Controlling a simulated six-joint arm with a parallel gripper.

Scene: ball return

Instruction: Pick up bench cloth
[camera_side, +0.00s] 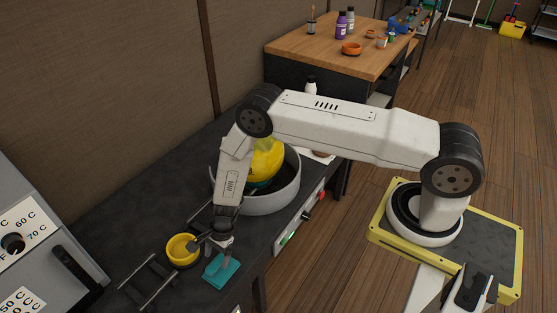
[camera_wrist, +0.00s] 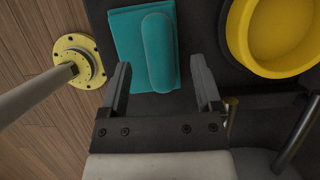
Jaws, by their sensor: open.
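The bench cloth (camera_side: 219,272) is teal and lies on the dark bench near its front edge. In the wrist view the cloth (camera_wrist: 128,38) shows a flat square part with a thick rounded roll on top. My gripper (camera_side: 222,247) points down just above the cloth. In the wrist view my gripper (camera_wrist: 160,68) is open, one finger on each side of the roll's near end. The fingers look apart from the roll. Whether the fingertips are level with it I cannot tell.
A yellow bowl (camera_side: 181,248) stands close left of my gripper, beside a dark metal rack (camera_side: 150,283). A large grey pot (camera_side: 284,194) with a yellow object inside stands behind my forearm. A grey appliance (camera_side: 40,240) is at far left. The bench's front edge is close to the cloth.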

